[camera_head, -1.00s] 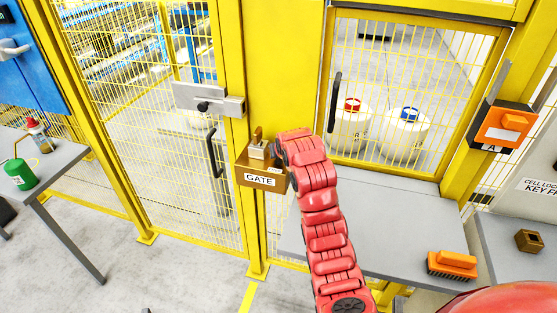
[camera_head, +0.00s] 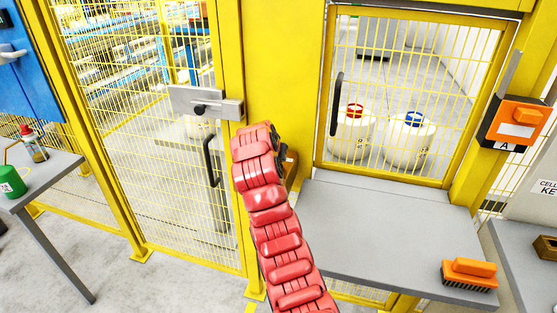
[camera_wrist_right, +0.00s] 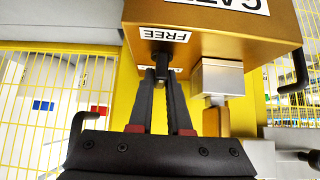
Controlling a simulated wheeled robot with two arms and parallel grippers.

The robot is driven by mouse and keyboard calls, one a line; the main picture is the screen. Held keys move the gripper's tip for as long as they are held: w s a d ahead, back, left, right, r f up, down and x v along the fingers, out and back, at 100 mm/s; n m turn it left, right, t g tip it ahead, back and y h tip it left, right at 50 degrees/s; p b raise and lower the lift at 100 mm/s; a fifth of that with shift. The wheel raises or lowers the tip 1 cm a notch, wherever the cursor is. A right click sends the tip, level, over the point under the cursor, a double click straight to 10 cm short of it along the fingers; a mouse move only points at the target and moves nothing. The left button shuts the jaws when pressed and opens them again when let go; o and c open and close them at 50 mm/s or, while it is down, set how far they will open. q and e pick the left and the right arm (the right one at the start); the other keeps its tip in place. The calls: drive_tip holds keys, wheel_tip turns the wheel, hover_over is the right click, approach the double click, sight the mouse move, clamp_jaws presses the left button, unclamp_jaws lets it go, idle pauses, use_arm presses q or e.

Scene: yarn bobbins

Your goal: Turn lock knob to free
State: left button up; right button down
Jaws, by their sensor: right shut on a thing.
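The brown lock box (camera_wrist_right: 205,28) fills the top of the right wrist view, with its GATE label upside down at the upper edge. The dark lock knob (camera_wrist_right: 162,62) sticks out of its face by the upside-down FREE label (camera_wrist_right: 164,36). Another label below the knob is mostly hidden by the fingers. My right gripper (camera_wrist_right: 160,74) is shut on the knob. In the head view my red right arm covers most of the lock box (camera_head: 290,170), so only its right edge shows there. My left gripper is in neither view.
A silver block with a brass part (camera_wrist_right: 217,80) sits on the box beside the knob. In the head view, the yellow mesh gate with its latch (camera_head: 205,104) stands left. A grey table (camera_head: 385,235) holding an orange brush (camera_head: 469,272) is at right.

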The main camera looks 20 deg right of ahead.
idle(0.3)
drive_tip(key=c, duration=0.9)
unclamp_jaws()
drive_tip(key=shift+o, duration=0.2)
drive_tip(key=shift+s+a+r, duration=0.15)
drive_tip(key=shift+r, duration=0.15)
drive_tip(key=p+v, duration=0.1)
drive_tip(key=v, duration=0.4)
drive_tip(key=shift+a+r, duration=0.1)
drive_tip(key=shift+r, duration=0.1)
drive_tip(key=p+v, duration=1.1)
drive_tip(key=p, duration=1.1)
drive_tip(key=shift+s, duration=0.25)
